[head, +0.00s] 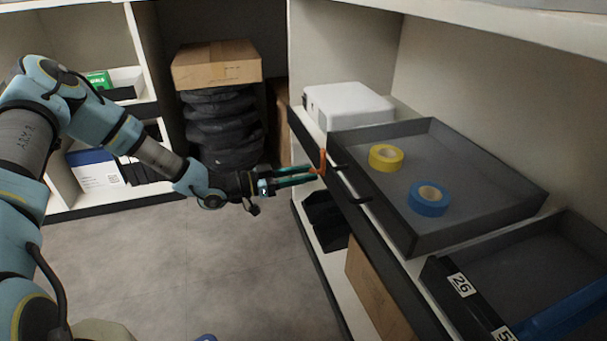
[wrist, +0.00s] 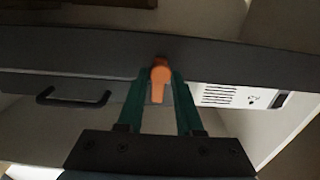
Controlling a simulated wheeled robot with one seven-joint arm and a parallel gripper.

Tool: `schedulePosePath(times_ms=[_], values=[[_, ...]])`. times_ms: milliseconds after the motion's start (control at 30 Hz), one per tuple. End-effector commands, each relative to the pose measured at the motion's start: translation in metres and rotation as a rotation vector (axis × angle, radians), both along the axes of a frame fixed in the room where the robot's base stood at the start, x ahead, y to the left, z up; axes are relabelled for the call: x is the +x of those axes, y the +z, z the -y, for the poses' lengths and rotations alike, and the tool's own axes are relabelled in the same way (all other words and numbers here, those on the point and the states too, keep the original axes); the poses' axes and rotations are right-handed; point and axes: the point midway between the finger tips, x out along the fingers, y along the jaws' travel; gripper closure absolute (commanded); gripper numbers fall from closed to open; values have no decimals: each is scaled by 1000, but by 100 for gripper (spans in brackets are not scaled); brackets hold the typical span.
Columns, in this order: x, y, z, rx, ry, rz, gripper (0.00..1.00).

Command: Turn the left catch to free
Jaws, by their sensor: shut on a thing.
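The catch (head: 322,160) is a small orange lever on the front of a dark grey drawer (head: 398,232), near its left end. In the wrist view the catch (wrist: 158,76) has a round head, with its narrow arm pointing down in the picture, between my fingers. My gripper (head: 317,172) reaches in from the left with teal fingers. In the wrist view my gripper (wrist: 158,88) is shut on the catch, with one finger on each side. The fingers partly hide the catch in the head view. I see no second catch.
The drawer holds a yellow tape roll (head: 386,157) and a blue tape roll (head: 429,198). A black handle (head: 355,192) juts from its front, right of the catch. A white box (head: 347,105) stands behind left. A numbered dark bin (head: 462,284) is at lower right.

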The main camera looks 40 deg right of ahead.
Motion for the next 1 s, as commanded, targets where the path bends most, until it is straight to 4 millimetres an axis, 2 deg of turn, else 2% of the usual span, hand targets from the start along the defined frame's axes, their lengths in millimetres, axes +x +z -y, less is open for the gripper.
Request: schedulePosePath(times_ms=[33, 200, 667, 1000], values=[[0, 0, 0, 0, 0, 0, 84], [0, 0, 0, 0, 0, 0, 100], [0, 1, 0, 13, 0, -33, 100], [0, 2, 0, 92, -2, -234, 100]])
